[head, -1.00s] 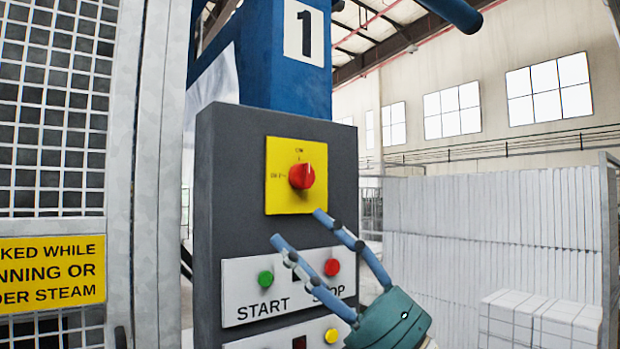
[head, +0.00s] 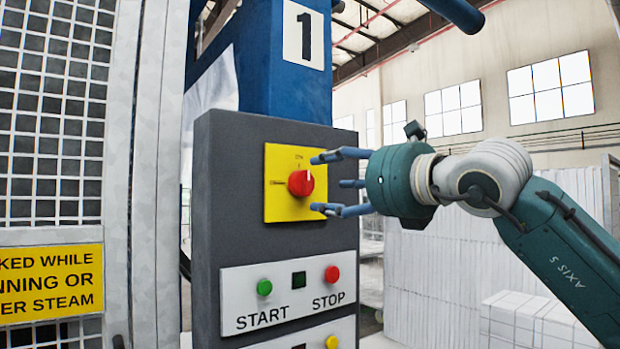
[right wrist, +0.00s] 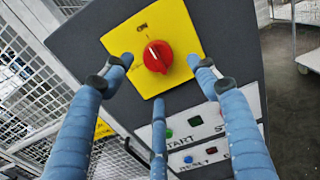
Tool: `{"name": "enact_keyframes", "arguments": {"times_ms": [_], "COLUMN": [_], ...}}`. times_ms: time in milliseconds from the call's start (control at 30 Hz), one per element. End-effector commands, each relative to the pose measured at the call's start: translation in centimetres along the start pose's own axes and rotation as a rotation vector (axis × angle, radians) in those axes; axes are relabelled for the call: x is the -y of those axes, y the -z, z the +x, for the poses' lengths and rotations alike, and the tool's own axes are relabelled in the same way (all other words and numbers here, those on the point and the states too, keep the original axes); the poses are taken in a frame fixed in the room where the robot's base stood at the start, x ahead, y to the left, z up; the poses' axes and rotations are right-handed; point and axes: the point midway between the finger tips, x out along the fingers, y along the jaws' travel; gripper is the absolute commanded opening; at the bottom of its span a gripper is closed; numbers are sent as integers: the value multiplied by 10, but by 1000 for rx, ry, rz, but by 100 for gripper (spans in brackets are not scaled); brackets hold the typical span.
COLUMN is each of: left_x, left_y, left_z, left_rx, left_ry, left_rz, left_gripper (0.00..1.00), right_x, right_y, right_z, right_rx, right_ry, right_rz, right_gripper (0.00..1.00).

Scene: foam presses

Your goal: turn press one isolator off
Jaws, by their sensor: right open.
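The isolator is a red rotary knob (head: 301,183) on a yellow plate (head: 280,207), on the grey control box (head: 225,240) of press 1. A white mark on the knob points up, toward the ON lettering. My right gripper (head: 318,184) is open, its blue fingers pointing at the plate from the right, with the fingertips near the plate's right edge. In the right wrist view the knob (right wrist: 157,56) shows between and beyond the two upper fingers, with nothing gripped. I cannot tell whether any fingertip touches the plate. My left gripper is not in view.
Below the plate are a green START button (head: 264,287) and a red STOP button (head: 332,273), with a yellow button (head: 332,342) lower down. A mesh guard (head: 50,120) with a yellow warning sign (head: 50,280) stands at left. White stacked blocks (head: 530,320) stand at right.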

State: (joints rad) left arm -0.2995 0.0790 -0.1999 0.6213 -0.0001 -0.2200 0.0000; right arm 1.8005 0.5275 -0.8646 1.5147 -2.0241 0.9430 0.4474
Motion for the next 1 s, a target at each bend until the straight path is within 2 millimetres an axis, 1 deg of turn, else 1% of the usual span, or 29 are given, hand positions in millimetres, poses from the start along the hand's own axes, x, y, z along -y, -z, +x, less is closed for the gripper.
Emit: {"name": "enact_keyframes", "arguments": {"times_ms": [33,200,300,400,500,733,767,900,967,1000], "left_x": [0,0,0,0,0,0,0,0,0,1], "left_y": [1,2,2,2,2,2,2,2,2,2], "left_z": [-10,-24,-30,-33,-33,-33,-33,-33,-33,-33], "left_rx": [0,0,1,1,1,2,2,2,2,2], "left_ry": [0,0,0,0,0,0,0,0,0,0], "left_rz": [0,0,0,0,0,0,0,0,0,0], "left_gripper": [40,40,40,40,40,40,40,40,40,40], "right_x": [-1,-1,-1,-1,-1,-1,-1,-1,-1,-1], "right_y": [-4,-4,-3,-2,-1,0,0,0,0,0], "right_z": [12,42,54,62,66,66,66,66,66,66], "right_rx": [-3,-2,-1,0,1,2,2,1,1,0], "right_ry": [-2,-2,-2,-2,-3,-3,-3,-2,-2,-2], "right_rz": [1,0,0,0,-1,-1,-1,-1,0,0], "right_gripper": [59,59,59,59,59,59,57,29,17,15]}}
